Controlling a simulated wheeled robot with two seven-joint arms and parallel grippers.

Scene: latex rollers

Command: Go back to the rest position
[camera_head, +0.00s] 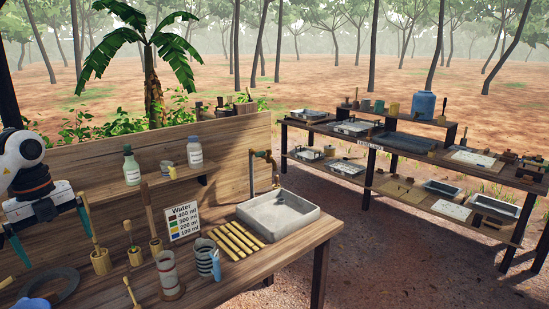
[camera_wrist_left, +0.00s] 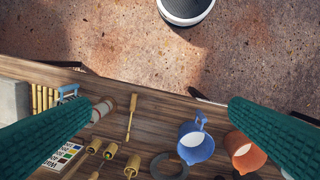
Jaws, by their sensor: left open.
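My left gripper (camera_head: 52,238) is at the left edge of the head view, above the left part of the wooden workbench (camera_head: 290,247). Its two teal fingers are spread wide with nothing between them. In the left wrist view the open fingers (camera_wrist_left: 160,105) frame the bench edge and the ground. A blue jug (camera_wrist_left: 196,147) and an orange jug (camera_wrist_left: 242,150), both with white liquid inside, are below. A part of the blue jug (camera_head: 32,303) shows at the bottom left of the head view. My right gripper is in neither view.
A dark ring (camera_head: 62,285) lies at left. A second table with trays (camera_head: 405,142) stands at right.

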